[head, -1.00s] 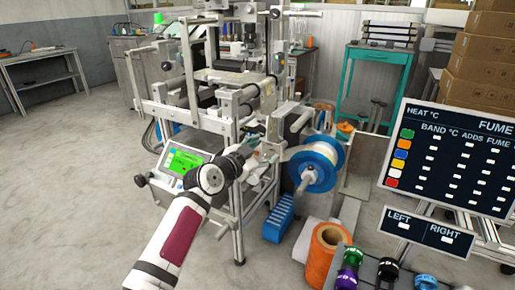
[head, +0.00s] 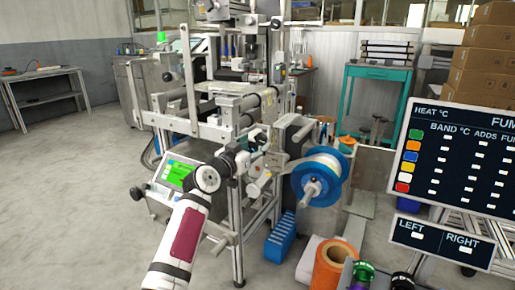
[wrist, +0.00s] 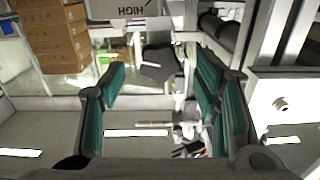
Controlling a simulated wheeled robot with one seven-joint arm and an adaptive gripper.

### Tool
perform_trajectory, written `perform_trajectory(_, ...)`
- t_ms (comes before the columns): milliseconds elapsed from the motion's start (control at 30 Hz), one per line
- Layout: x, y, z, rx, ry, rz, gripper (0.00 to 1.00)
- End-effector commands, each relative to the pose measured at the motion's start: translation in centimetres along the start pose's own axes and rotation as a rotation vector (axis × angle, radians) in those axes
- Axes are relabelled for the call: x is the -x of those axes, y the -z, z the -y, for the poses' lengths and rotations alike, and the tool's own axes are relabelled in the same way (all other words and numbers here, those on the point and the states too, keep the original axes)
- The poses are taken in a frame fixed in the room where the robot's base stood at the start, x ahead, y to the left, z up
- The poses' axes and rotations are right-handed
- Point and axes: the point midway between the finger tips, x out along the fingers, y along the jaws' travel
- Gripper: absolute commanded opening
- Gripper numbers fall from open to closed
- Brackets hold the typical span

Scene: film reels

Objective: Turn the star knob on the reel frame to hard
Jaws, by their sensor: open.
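The reel frame (head: 236,200) is a tall grey metal machine in the middle of the head view. A dark star knob (wrist: 160,65) shows in the wrist view, beyond and between my fingertips. An upside-down plate reading HIGH (wrist: 138,10) is above it in the picture. My gripper (wrist: 162,82) is open, with its teal-padded fingers apart on either side of the knob's outline. No contact with the knob is visible. In the head view my gripper is at the frame's front, its fingers unclear and the knob not distinguishable.
A blue-rimmed white reel (head: 318,178) sticks out at the frame's right. A lit control screen (head: 180,172) is left of my arm. An orange roll (head: 334,264) and a dark sign board (head: 455,160) stand right. The floor at left is clear.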

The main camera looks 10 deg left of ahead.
Motion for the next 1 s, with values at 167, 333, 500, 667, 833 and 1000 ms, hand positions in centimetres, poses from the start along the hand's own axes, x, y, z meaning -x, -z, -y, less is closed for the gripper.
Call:
perform_trajectory(167,-2.0,0.0,0.0,-0.002,0.000,0.000,0.56)
perform_trajectory(333,-2.5,0.0,0.1,-0.002,0.001,0.000,0.56)
perform_trajectory(500,-2.6,0.1,0.1,-0.002,0.001,0.000,0.56)
perform_trajectory(667,-2.5,0.1,0.0,-0.002,0.001,0.000,0.34)
perform_trajectory(833,-2.5,0.1,0.0,-0.002,0.001,0.000,0.08)
perform_trajectory(1000,-2.5,0.1,0.0,-0.008,0.001,0.000,0.08)
